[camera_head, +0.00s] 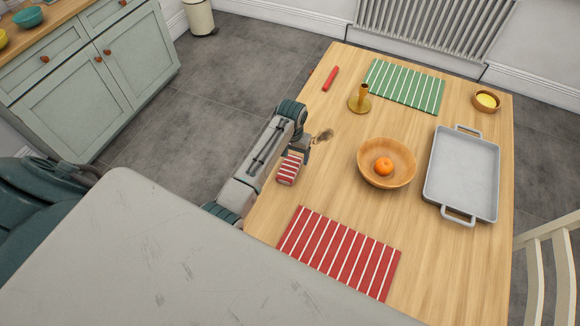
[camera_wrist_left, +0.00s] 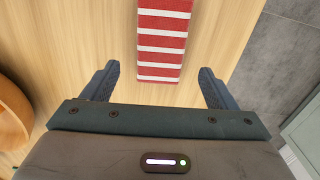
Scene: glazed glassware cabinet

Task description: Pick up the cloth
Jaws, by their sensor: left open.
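The cloth (camera_head: 289,169) is a small folded piece, red with white stripes, lying on the wooden table near its left edge. In the left wrist view the cloth (camera_wrist_left: 163,32) runs from the top edge down to between the fingertips. My left gripper (camera_head: 297,151) is at the far end of the cloth in the head view and partly covers that end. In the left wrist view my left gripper (camera_wrist_left: 156,76) is open, with a finger on either side of the cloth's near end and a gap on both sides. It holds nothing. My right gripper is not in view.
A red striped placemat (camera_head: 340,252) lies in front of the cloth. A wooden bowl (camera_head: 400,165) with an orange (camera_head: 383,166) and a grey tray (camera_head: 463,172) stand to the right.

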